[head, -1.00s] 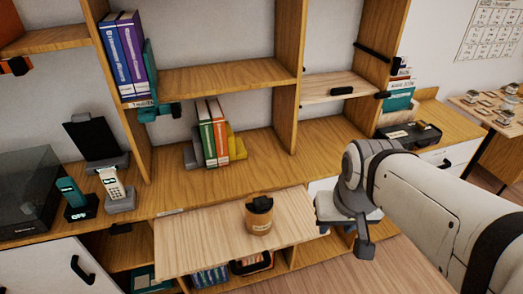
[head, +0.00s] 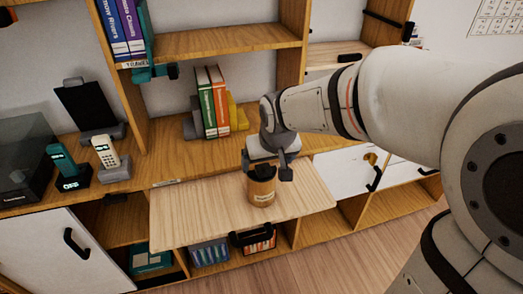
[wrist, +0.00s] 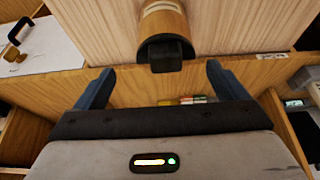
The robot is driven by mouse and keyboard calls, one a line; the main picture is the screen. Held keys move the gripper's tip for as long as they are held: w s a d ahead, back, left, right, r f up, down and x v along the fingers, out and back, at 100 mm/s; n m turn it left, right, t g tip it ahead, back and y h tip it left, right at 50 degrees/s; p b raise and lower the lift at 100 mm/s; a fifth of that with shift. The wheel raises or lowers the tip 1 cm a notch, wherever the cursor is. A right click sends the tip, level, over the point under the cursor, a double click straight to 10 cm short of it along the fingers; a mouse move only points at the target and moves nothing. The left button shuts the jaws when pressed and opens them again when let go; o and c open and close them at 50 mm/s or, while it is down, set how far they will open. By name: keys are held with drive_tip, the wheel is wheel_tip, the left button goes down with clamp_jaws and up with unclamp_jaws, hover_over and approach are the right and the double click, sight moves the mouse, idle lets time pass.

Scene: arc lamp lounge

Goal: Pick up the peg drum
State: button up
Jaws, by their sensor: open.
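The peg drum (head: 262,190) is a small orange-brown cylinder with a dark top and a pale label. It stands upright on a pale wooden drop-down flap (head: 195,215). My gripper (head: 267,168) is just behind and above it in the head view. In the wrist view the drum (wrist: 163,22) shows at the top centre, with its dark top towards me. My gripper (wrist: 160,85) is open there, its two dark fingers spread wide on either side of the drum's dark top. Nothing is held. Whether the fingers reach level with the drum is hard to tell.
Several books (head: 212,103) stand between bookends on the shelf behind. Two handset phones (head: 107,152) and a dark upright stand (head: 88,108) are at the left. A black-handled holder (head: 254,237) sits under the flap. The flap around the drum is clear.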

sight(261, 165)
drive_tip(key=shift+o, duration=0.6)
drive_tip(key=shift+w+a+f, duration=0.35)
drive_tip(key=shift+a+f, duration=0.1)
drive_tip(key=shift+f, duration=0.15)
drive_tip(key=shift+w+f, duration=0.2)
drive_tip(key=shift+f, duration=0.1)
drive_tip(key=x, duration=0.6)
drive_tip(key=shift+w+a, duration=0.2)
drive_tip(key=shift+w, duration=0.3)
drive_tip(key=shift+c, duration=0.2)
drive_tip(key=c, duration=1.7)
drive_tip(key=shift+c, duration=0.2)
